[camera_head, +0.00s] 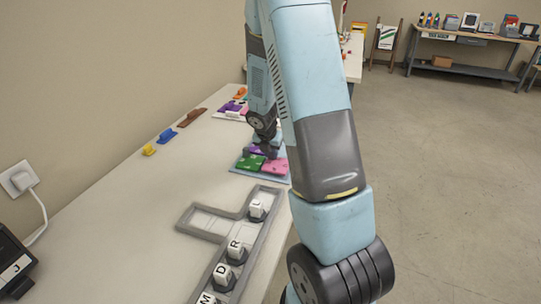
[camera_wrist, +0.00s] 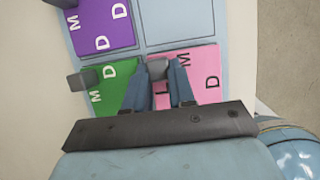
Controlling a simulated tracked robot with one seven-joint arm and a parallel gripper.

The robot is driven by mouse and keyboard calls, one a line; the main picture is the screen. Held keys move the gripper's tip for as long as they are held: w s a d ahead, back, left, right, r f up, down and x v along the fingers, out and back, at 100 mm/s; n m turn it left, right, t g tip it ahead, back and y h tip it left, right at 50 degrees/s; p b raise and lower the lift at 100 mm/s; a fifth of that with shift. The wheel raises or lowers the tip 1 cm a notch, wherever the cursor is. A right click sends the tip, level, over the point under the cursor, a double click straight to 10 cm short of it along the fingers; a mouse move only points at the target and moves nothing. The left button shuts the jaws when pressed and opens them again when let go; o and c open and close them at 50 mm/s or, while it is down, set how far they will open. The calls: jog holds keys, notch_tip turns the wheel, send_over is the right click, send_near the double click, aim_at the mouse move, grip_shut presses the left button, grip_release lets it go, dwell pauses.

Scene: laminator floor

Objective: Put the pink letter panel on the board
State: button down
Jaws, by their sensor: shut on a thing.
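The pink letter panel (camera_wrist: 201,66), marked with M, D and another letter partly covered, is in the lower right cell of the light blue board (camera_wrist: 178,22) in the wrist view. My gripper (camera_wrist: 158,72) is shut on its grey knob. The panel looks level and lined up with the cell; I cannot tell whether it rests flat or hovers slightly. In the head view the pink panel (camera_head: 274,167) is at the board's right front, under my gripper (camera_head: 266,151). A green panel (camera_wrist: 104,88) lies to its left, and a purple panel (camera_wrist: 103,28) lies above the green one.
The upper right cell is empty. A grey tray (camera_head: 262,232) with several lettered blocks stands in front of the board. Yellow (camera_head: 149,150), blue (camera_head: 166,135) and brown (camera_head: 192,117) pieces lie along the wall side. The table's right edge is close to the board.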

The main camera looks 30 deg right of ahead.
jog(key=shift+f, duration=0.6)
jog(key=shift+a, duration=0.1)
jog(key=c, duration=1)
grip_release()
jog(key=shift+f, duration=0.1)
jog(key=shift+o, duration=0.2)
jog(key=s+a+r+m, duration=0.2)
jog(key=s+r+m, duration=0.25)
jog(key=r, duration=0.35)
jog(key=s+a+r+m+t, duration=0.1)
jog(key=s+a+r+m, duration=0.3)
jog(key=r, duration=0.5)
jog(key=s+a+r+m, duration=0.1)
jog(key=s+r+m, duration=0.45)
jog(key=r, duration=0.25)
jog(key=s+a+r+m+y, duration=0.1)
jog(key=s+a+r+m, duration=0.2)
jog(key=s+m, duration=0.3)
jog(key=s+a+r+m+t+y, duration=0.1)
jog(key=s+a+r+m+y, duration=0.1)
jog(key=s+a+r+m, duration=0.2)
jog(key=s+m, duration=0.3)
jog(key=s, duration=0.2)
jog(key=shift+s+t, duration=0.3)
